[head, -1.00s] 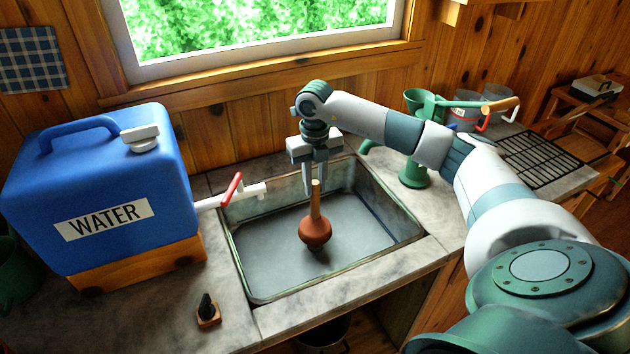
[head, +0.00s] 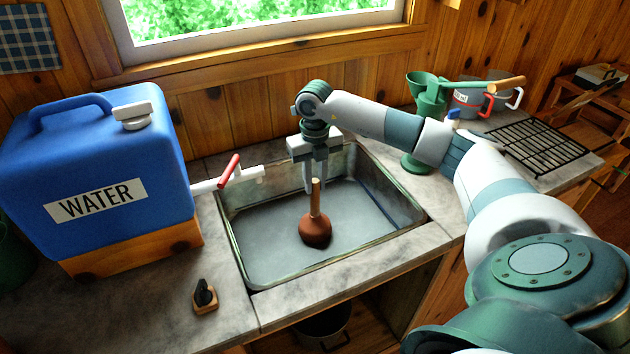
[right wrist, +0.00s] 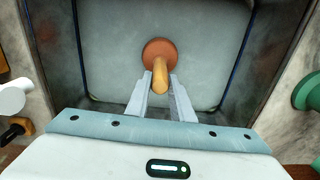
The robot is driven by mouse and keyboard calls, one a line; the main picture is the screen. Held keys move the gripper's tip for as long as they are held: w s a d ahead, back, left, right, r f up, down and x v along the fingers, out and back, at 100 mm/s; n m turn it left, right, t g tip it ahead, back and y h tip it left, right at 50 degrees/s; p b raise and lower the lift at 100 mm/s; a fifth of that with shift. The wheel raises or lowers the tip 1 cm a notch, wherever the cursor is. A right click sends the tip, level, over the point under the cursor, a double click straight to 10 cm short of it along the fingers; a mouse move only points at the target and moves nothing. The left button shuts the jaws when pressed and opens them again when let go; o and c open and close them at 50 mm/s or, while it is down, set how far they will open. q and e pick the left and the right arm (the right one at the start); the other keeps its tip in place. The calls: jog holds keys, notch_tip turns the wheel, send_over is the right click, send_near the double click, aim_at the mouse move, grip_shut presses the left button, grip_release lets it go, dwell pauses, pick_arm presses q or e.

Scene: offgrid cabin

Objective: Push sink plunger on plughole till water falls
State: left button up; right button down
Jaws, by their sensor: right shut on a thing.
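The plunger (head: 316,229) has a wooden handle and a reddish-brown rubber cup. It stands in the sink (head: 265,278), near the middle of the basin, slightly tilted in the head view. My right gripper (head: 316,186) is above the cup, shut on the upper handle. In the right wrist view, the fingers (right wrist: 160,88) lie on either side of the wooden handle (right wrist: 160,75), with the cup (right wrist: 158,51) beyond. The plughole is not visible; the cup may cover it. Greyish water appears to lie in the basin; its depth is unclear. My left gripper is out of view.
A blue water container (head: 95,165) with a red-handled tap (head: 229,170) stands left of the sink, its spout over the rim. A black-knobbed wooden block (head: 205,296) sits on the front counter. A green hand pump (head: 424,100) and a dark rack (head: 540,147) are at right.

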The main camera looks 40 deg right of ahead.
dwell(0.6)
jog(key=shift+f+b, duration=0.3)
jog(key=shift+f, duration=0.1)
dwell(0.3)
jog(key=shift+r, duration=0.2)
jog(key=shift+r+p, duration=0.35)
jog(key=shift+p, duration=0.05)
jog(key=shift+r, duration=0.5)
jog(key=shift+f+b, duration=0.45)
jog(key=shift+f, duration=0.5)
dwell(0.5)
jog(key=shift+s+a+f, duration=0.1)
dwell(0.4)
